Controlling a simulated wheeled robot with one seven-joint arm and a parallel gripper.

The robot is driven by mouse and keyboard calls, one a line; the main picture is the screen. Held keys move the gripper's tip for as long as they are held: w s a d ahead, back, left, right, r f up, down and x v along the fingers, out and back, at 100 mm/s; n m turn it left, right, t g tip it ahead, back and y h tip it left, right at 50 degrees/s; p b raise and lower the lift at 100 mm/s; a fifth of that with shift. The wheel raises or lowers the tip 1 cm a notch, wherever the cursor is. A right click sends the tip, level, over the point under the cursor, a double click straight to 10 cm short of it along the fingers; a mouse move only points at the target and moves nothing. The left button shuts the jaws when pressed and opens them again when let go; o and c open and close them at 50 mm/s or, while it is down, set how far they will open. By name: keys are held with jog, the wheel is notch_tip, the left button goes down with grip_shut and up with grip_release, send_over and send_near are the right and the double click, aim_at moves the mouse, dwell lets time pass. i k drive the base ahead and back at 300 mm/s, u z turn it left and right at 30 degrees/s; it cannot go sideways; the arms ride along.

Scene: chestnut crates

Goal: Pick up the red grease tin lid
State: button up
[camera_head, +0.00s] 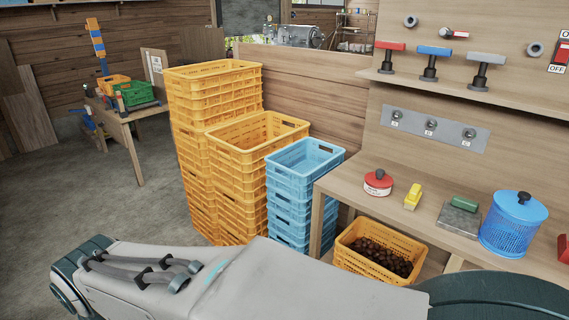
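The red grease tin lid (379,178) has a dark round knob on top. It sits on a short tin (377,190) with a pale side, near the left end of the wooden workbench (345,183). My grey arm crosses the bottom of the view, in front of the bench. My gripper is not in view.
A yellow object (412,196), a green-topped block on a grey plate (459,219) and a blue mesh basket (513,226) stand right of the tin. Stacked blue crates (305,165) and yellow crates (215,95) stand left. A yellow crate of chestnuts (352,262) sits below.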

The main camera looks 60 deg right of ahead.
aim_at(378, 179)
jog(key=i, duration=0.85)
jog(key=z, duration=4.05)
jog(key=i, duration=1.65)
